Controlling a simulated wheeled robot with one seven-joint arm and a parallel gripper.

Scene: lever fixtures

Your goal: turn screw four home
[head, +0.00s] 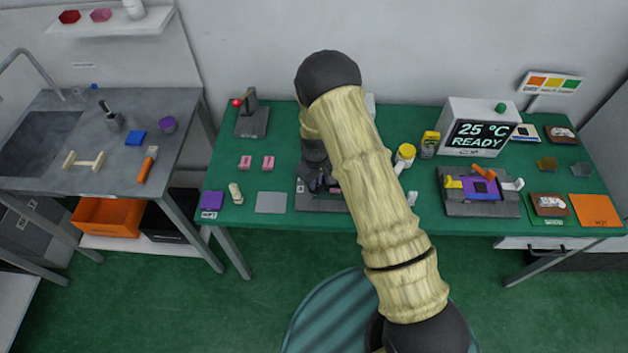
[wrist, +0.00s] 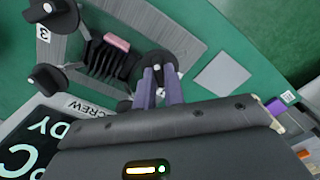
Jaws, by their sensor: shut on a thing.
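A dark grey fixture (wrist: 185,45) holds a black finned block (wrist: 108,62) with a pink pad (wrist: 117,41) at its end. Black screw knobs stand around the block, one by a label reading 3 (wrist: 42,33) and another at the left (wrist: 45,77). My gripper (wrist: 160,82) points down with its purple fingers shut on the black screw knob (wrist: 152,62) on the far side of the block. No number shows beside this knob, so I cannot read which screw it is. In the head view my arm partly hides the fixture (head: 318,204).
A flat grey plate (wrist: 222,76) lies beside the fixture, also seen in the head view (head: 271,203). A display box (head: 482,134) reading 25 °C READY stands right of my arm. A lever fixture (head: 480,205) sits in front of it. Two pink pads (head: 257,162) lie left.

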